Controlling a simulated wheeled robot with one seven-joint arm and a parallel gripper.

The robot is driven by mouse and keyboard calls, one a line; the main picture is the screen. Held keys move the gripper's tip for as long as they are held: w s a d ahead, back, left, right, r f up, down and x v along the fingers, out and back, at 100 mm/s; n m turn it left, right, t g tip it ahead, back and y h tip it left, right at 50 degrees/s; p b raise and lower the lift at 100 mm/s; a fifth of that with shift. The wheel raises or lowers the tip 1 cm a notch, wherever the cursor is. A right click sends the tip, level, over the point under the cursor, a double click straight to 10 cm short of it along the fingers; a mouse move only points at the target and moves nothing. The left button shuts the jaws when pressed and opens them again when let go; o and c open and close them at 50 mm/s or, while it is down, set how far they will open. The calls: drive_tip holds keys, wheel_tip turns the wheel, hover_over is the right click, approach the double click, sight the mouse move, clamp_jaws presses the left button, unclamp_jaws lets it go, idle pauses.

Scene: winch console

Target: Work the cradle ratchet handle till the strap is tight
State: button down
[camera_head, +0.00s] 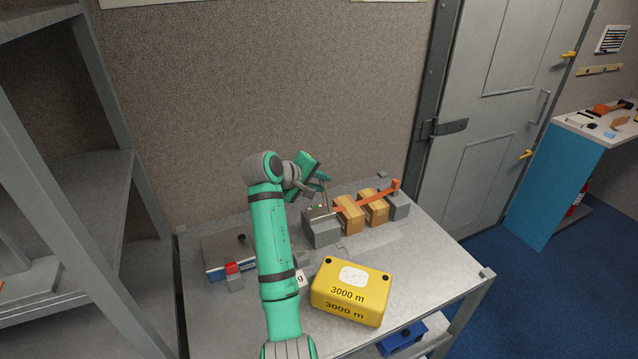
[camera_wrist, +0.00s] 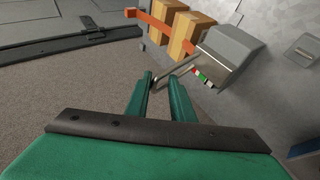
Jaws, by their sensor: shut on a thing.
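The cradle ratchet (camera_head: 322,230) is a grey block on the bench with a metal handle (camera_head: 326,198) rising from it. An orange strap (camera_head: 380,193) runs from it over two wooden blocks (camera_head: 348,214) to a grey block (camera_head: 399,206) on the right. My gripper (camera_head: 322,177) is shut on the handle's upper end, above the ratchet. In the wrist view the handle (camera_wrist: 176,71) slants from the ratchet (camera_wrist: 232,48) to between the green fingers (camera_wrist: 163,84). A small red, white and green marking (camera_wrist: 201,75) shows on the ratchet. The strap's tightness cannot be told.
A yellow box (camera_head: 350,292) marked "3000 m" stands at the bench's front. A grey panel with a red part (camera_head: 232,268) lies to the left. A wall rises behind the bench (camera_head: 440,262), a metal shelf (camera_head: 90,180) stands left, and a door (camera_head: 495,110) is right.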

drive_tip(key=shift+s+d+f, duration=0.15)
drive_tip(key=shift+d+f, duration=0.1)
drive_tip(key=shift+d, duration=0.25)
drive_tip(key=c, duration=1.9)
unclamp_jaws()
drive_tip(key=shift+o, duration=0.2)
drive_tip(key=shift+a, duration=0.1)
drive_tip(key=v, duration=1.1)
drive_tip(key=shift+a, duration=0.15)
